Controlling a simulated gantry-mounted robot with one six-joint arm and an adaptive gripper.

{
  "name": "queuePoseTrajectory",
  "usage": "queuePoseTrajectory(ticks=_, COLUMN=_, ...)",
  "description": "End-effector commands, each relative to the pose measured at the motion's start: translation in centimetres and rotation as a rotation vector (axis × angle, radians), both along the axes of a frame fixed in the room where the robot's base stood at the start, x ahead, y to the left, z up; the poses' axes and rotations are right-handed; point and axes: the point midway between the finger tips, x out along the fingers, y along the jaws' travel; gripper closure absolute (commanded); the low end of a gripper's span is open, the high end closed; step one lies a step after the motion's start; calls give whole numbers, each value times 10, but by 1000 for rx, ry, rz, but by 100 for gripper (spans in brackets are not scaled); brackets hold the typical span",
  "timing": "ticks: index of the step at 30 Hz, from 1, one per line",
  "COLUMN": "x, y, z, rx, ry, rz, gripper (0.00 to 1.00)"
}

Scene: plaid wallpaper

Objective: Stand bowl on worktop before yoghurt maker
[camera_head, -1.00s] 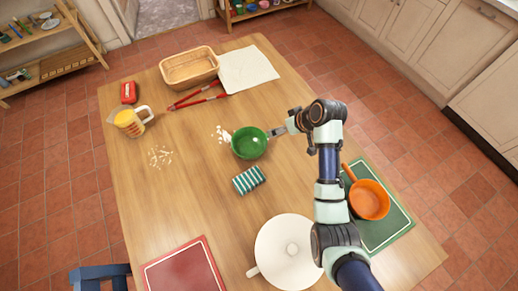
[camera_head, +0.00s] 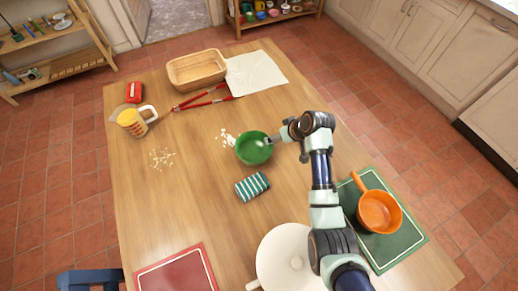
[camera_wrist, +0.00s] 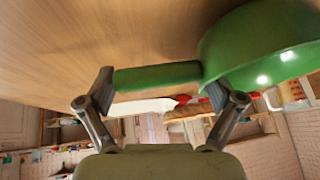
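The green bowl (camera_head: 252,152) sits upright on the wooden table, right of the middle. In the wrist view its round side (camera_wrist: 265,45) fills the upper right, and a green handle-like bar (camera_wrist: 155,78) runs from it across the space in front of my fingers. My gripper (camera_head: 272,141) is at the bowl's right edge. In the wrist view its two fingers stand wide apart, beside the bar; I cannot tell whether they touch it. A large white round appliance (camera_head: 285,268), which may be the yoghurt maker, stands at the near edge, partly behind my arm.
A striped cloth-like block (camera_head: 252,187) lies just in front of the bowl. An orange pan (camera_head: 379,212) stands on a green mat (camera_head: 409,250) at right. A basket (camera_head: 197,70), red tool (camera_head: 203,101) and measuring jug (camera_head: 133,120) are farther back. Table left of the block is clear.

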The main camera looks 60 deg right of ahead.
Motion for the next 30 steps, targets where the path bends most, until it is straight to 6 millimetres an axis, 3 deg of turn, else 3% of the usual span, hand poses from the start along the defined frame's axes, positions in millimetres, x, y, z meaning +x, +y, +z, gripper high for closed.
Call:
queuePoseTrajectory(ticks=1, x=0, y=0, z=0, rx=0, ry=0, rz=0, gripper=27)
queuePoseTrajectory(ticks=10, x=0, y=0, z=0, rx=0, ry=0, rz=0, gripper=75)
queuePoseTrajectory(ticks=17, x=0, y=0, z=6, rx=0, ry=-1, rz=0, gripper=76)
queuePoseTrajectory(ticks=23, x=1, y=-1, z=54, rx=-4, ry=-3, rz=1, gripper=76)
queuePoseTrajectory(ticks=30, x=1, y=-1, z=136, rx=-4, ry=-3, rz=1, gripper=76)
